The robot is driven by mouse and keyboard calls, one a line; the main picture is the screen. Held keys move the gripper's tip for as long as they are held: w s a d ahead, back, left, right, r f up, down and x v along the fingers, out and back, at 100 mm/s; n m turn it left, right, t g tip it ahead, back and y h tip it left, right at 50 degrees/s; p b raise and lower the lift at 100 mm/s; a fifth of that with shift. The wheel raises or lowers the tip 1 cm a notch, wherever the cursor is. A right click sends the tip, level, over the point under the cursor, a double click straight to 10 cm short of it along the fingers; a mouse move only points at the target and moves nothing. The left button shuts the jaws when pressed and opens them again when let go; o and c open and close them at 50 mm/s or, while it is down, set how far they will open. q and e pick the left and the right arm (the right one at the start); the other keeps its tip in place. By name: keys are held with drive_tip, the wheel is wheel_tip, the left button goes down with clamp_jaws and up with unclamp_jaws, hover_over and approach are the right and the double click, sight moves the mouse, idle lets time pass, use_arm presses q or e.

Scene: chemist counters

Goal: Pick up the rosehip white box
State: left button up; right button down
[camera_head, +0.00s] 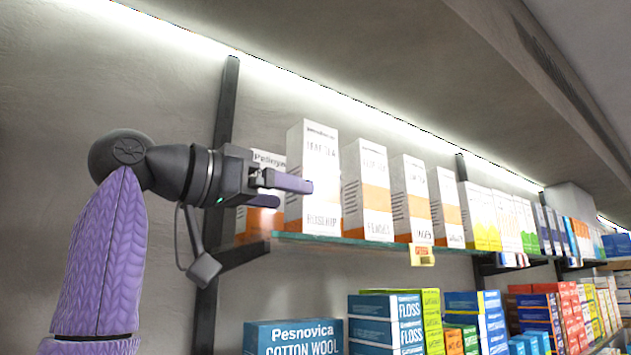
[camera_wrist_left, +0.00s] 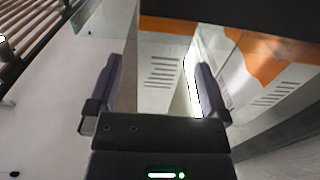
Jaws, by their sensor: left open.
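The rosehip white box (camera_head: 313,165) is a tall white carton with an orange band, upright at the left end of the glass shelf. Its lower lettering appears to read rosehip. My left gripper (camera_head: 287,193) is open at the box's left side, with one finger overlapping its front edge in the head view. In the left wrist view a white face with printed lines (camera_wrist_left: 160,75), probably this box, shows between the spread fingers (camera_wrist_left: 157,88). I cannot tell whether the fingers touch it. My right gripper is not in view.
Similar white and orange boxes (camera_head: 367,185) stand in a row to the right on the glass shelf (camera_head: 340,240). A partly hidden white and orange shape (camera_head: 266,160) shows behind my gripper. A dark shelf upright (camera_head: 226,110) is behind my arm. Blue boxes (camera_head: 293,337) stand below.

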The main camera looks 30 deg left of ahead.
sight(293, 198)
use_arm(q)
drive_tip(key=shift+w+d+r+p, duration=0.2)
drive_tip(key=shift+w+d+p, duration=0.55)
drive_tip(key=shift+d, duration=0.2)
drive_tip(key=w, duration=0.3)
drive_tip(key=shift+w+a+f+p, duration=0.15)
drive_tip(key=shift+f+p, duration=0.15)
drive_tip(key=shift+f, duration=0.05)
drive_tip(key=shift+d, duration=0.25)
drive_tip(key=shift+c, duration=0.5)
drive_tip(key=shift+a, duration=0.2)
drive_tip(key=c, duration=1)
drive_tip(key=shift+c, duration=1.2)
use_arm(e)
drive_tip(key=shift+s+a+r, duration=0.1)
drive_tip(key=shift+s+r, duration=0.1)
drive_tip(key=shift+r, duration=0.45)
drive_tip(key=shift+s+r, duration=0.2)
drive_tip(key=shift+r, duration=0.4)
